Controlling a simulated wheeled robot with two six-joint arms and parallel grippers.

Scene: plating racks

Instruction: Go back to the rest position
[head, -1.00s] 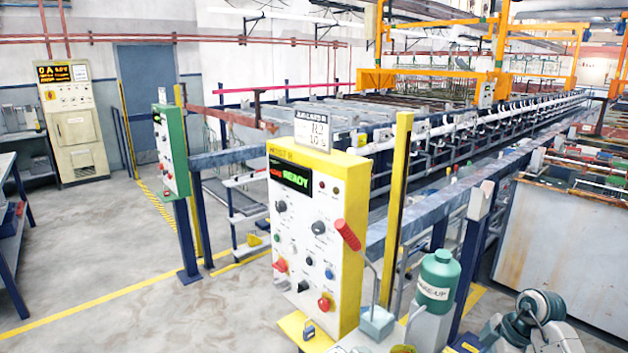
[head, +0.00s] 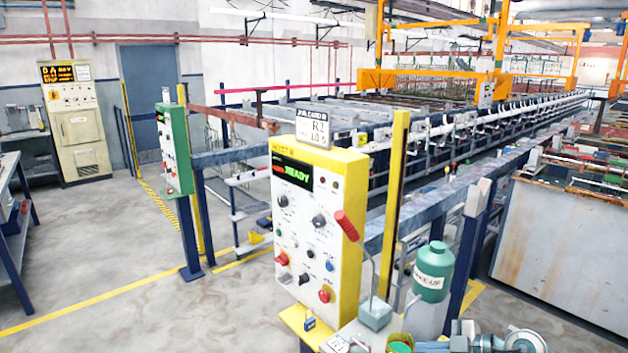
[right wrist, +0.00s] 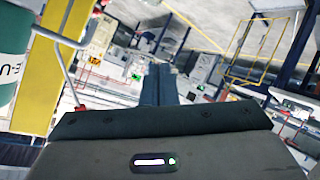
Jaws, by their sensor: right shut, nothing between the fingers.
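My right gripper (right wrist: 160,84) shows in the right wrist view as two dark fingers pressed together, with nothing between them. It points out over the blurred, tilted hall. In the head view, part of my right arm shows at the bottom right edge, right of the green make-up bottle (head: 433,272) and low in the picture. The fingers cannot be made out there. My left gripper and arm are in neither view.
A yellow-edged control panel (head: 318,240) reading READY stands in front, with a red-handled lever (head: 347,226) beside it. The bottle also shows in the right wrist view (right wrist: 14,50). A rusty tank (head: 560,250) stands at right. Open floor (head: 120,250) lies left.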

